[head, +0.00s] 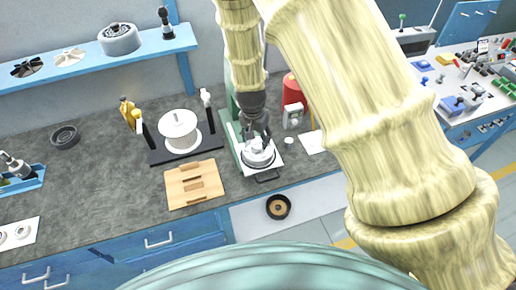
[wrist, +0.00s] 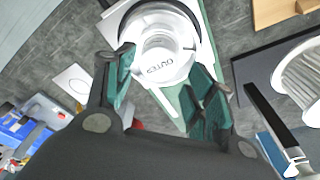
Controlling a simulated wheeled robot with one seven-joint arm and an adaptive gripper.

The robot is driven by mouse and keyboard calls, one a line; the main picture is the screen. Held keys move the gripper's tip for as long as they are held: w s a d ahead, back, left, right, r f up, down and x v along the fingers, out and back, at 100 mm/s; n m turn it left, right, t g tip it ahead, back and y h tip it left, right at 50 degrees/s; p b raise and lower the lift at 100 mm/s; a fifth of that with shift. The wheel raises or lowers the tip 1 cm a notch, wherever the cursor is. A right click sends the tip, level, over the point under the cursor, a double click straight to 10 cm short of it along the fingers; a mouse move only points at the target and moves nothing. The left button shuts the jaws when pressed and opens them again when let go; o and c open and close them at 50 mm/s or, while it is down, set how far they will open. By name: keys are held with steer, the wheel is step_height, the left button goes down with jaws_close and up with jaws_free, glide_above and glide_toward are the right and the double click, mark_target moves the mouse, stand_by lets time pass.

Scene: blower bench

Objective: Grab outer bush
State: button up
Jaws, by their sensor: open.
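The outer bush (wrist: 163,64) is a pale, ring-shaped part with the lettering "OUTER" facing me in the wrist view. It sits on a white plate (head: 276,160) on a green stand (head: 234,140), and the bush also shows in the head view (head: 258,157). My gripper (wrist: 165,85) is open, with green finger pads apart on the near side of the bush. In the head view my gripper (head: 258,136) points down just above the bush and partly hides it. I cannot tell whether the fingers touch it.
A black base with a white spool (head: 180,130) stands left of the stand. A wooden board (head: 193,184) lies in front of it. A red object (head: 292,90) and a small grey box (head: 293,115) stand right of the stand. A black ring part (head: 278,206) lies nearer me.

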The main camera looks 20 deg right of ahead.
mark_target(258, 144)
steer(key=shift+w+d+f+b, duration=0.2)
steer(key=shift+f+b, duration=0.6)
steer(key=shift+f, duration=0.4)
steer(key=shift+w+d+f+b, duration=0.15)
steer(key=shift+f+b, duration=0.6)
steer(key=shift+f, duration=0.4)
steer(key=shift+s, duration=0.1)
steer(key=c, duration=1.1)
steer(key=shift+o, duration=0.2)
steer(key=shift+r, duration=0.15)
